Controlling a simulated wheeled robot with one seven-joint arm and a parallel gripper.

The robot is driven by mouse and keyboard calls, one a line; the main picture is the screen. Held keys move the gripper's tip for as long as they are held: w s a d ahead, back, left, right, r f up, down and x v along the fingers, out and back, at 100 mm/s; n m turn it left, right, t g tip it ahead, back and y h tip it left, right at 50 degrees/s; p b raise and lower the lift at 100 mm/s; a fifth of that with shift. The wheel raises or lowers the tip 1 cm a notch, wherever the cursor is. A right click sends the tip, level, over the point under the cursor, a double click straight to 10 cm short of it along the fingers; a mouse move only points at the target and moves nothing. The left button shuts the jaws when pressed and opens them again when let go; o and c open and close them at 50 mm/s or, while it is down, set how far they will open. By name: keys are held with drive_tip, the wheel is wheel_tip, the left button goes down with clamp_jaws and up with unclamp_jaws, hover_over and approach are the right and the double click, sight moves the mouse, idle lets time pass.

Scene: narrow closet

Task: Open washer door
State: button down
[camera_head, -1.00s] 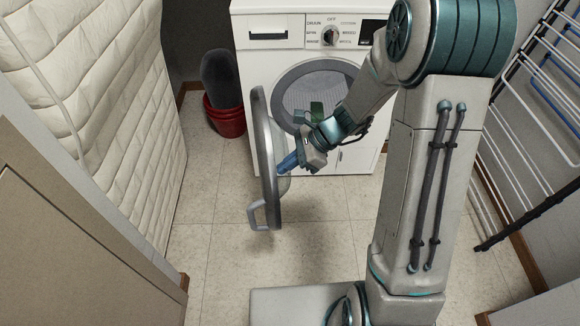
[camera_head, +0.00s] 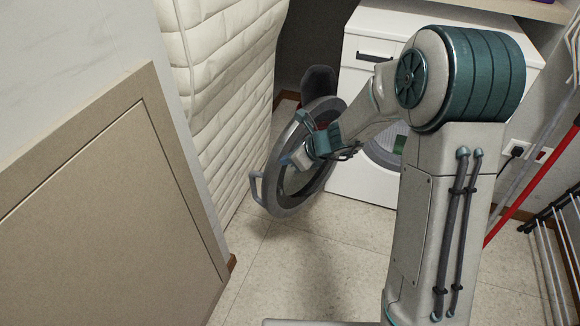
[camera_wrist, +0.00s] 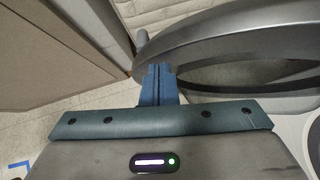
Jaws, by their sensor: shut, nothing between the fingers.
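The white washer (camera_head: 362,60) stands at the back, with its round opening (camera_head: 383,150) partly hidden behind my arm. Its round grey door (camera_head: 288,207) is swung wide open to the left, with the grey handle (camera_head: 256,187) on its outer left edge. My gripper (camera_head: 287,160) is at the inner side of the door, across its ring. In the wrist view, my blue fingers (camera_wrist: 158,85) are together and empty, beside the curved door rim (camera_wrist: 235,32). I cannot tell whether they touch it.
A quilted cream mattress (camera_head: 225,75) leans along the left wall, close behind the door. A beige panel (camera_head: 110,205) fills the left foreground. A drying rack (camera_head: 562,235) and a red pole (camera_head: 530,185) stand at the right. Pale floor (camera_head: 335,255) is clear in front of the washer.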

idle(0.4)
drive_tip(key=s+f+p+v, duration=0.1)
drive_tip(key=v, duration=0.5)
drive_tip(key=s+d+f+p+v, duration=0.1)
drive_tip(key=p+v, duration=0.1)
drive_tip(key=v, duration=0.4)
drive_tip(key=shift+s+d+r, duration=0.2)
drive_tip(key=shift+s+r, duration=0.05)
drive_tip(key=shift+r, duration=0.05)
